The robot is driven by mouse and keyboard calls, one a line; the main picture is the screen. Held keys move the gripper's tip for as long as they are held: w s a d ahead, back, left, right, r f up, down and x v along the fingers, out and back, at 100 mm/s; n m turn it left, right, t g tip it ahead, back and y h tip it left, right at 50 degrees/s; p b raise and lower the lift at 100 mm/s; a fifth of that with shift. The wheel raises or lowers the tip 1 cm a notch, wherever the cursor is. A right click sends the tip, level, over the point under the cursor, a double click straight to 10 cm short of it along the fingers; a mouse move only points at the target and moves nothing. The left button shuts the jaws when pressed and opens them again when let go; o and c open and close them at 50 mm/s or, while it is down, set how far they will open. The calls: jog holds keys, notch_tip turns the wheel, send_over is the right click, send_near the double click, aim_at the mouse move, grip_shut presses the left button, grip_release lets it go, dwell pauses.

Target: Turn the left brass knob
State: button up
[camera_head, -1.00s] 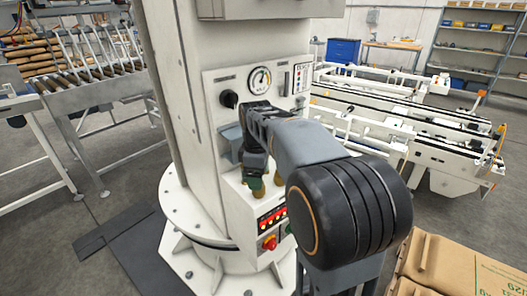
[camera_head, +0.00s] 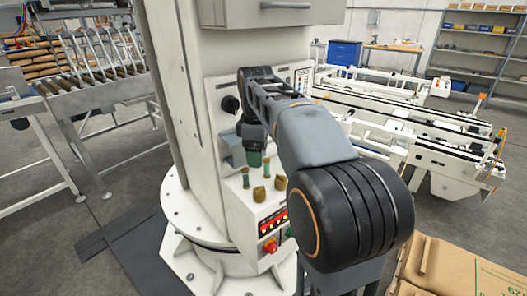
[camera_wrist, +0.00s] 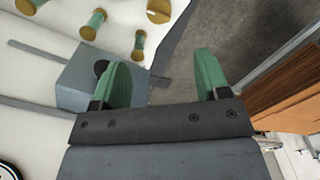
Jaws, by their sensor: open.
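The left brass knob (camera_head: 259,194) sits on the sloped white console ledge, with a second brass knob (camera_head: 280,182) to its right. In the wrist view the left knob (camera_wrist: 158,10) is cut by the top edge. Green posts with brass ends stand behind the knobs, the left one (camera_head: 245,178) near the left knob. My gripper (camera_head: 252,158) hangs above and behind the knobs, by the grey box on the panel. In the wrist view its two green fingers (camera_wrist: 165,78) are apart with nothing between them, clear of the knobs.
The grey box (camera_wrist: 83,82) lies very close to one finger in the wrist view. The panel carries a black dial knob (camera_head: 230,103). Cartons (camera_head: 455,275) stand at lower right.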

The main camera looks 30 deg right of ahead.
aim_at(259, 189)
notch_tip(259, 189, down, 14)
jog(key=n+b, duration=0.3)
jog(key=n, duration=0.1)
jog(key=shift+n+b, duration=0.3)
jog(key=shift+n, duration=0.1)
dwell(0.3)
jog(key=shift+d, duration=0.1)
jog(key=c, duration=0.9)
